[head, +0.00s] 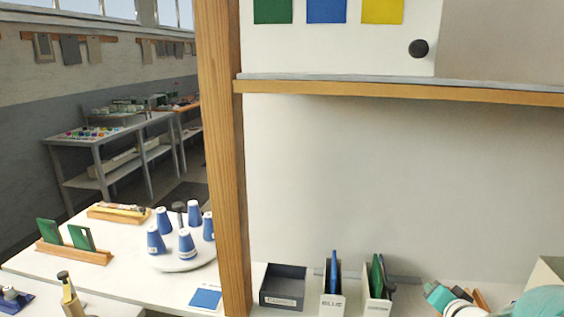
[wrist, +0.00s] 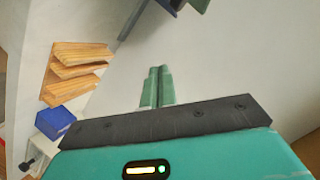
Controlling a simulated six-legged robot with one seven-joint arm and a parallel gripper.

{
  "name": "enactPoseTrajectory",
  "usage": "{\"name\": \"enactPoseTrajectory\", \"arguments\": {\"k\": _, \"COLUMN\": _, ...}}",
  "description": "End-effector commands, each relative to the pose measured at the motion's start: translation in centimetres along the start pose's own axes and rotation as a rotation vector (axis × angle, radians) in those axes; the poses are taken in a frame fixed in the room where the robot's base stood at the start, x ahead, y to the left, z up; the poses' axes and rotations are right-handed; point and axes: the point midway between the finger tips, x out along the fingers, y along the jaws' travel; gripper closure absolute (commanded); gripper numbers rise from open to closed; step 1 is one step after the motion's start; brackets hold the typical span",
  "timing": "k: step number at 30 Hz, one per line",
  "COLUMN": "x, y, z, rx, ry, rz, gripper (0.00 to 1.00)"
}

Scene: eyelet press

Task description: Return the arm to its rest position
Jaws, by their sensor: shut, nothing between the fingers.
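In the wrist view my gripper (wrist: 157,88) shows its two green fingers side by side and touching, with nothing between them. The dark bar and teal housing of my wrist fill the lower part of that view, with a small lit indicator on the housing. The fingers are seen against a plain pale surface, and no object touches them. In the head view, teal and white parts of my arm show at the lower right corner.
In the wrist view, stacked wooden slats (wrist: 78,60) and a blue block (wrist: 55,121) are at left. In the head view, a grey bin (head: 284,286), blue-card holder (head: 333,291) and green-card holder (head: 377,291) line the bench. A wooden post (head: 222,150) and shelf edge (head: 400,91) are obstacles.

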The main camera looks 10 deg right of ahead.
Motion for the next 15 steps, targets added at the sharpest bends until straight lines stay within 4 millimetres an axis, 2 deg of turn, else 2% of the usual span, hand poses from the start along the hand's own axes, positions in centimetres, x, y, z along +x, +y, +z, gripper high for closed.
{"name": "enactPoseTrajectory", "arguments": {"k": 1, "x": -0.4, "y": -1.9, "z": -0.2, "rx": -0.083, "ry": 0.01, "rz": 0.046, "gripper": 1.0}}
{"name": "enactPoseTrajectory", "arguments": {"k": 5, "x": -2.1, "y": -5.2, "z": -0.3, "rx": -0.256, "ry": 0.007, "rz": 0.181, "gripper": 1.0}}
{"name": "enactPoseTrajectory", "arguments": {"k": 8, "x": -4.3, "y": -7.6, "z": 0.6, "rx": -0.361, "ry": -0.032, "rz": 0.263, "gripper": 1.0}}
{"name": "enactPoseTrajectory", "arguments": {"k": 11, "x": -6.9, "y": -9.9, "z": 2.3, "rx": -0.448, "ry": -0.105, "rz": 0.32, "gripper": 1.0}}
{"name": "enactPoseTrajectory", "arguments": {"k": 15, "x": -11.5, "y": -12.9, "z": 6.0, "rx": -0.559, "ry": -0.264, "rz": 0.337, "gripper": 1.0}}
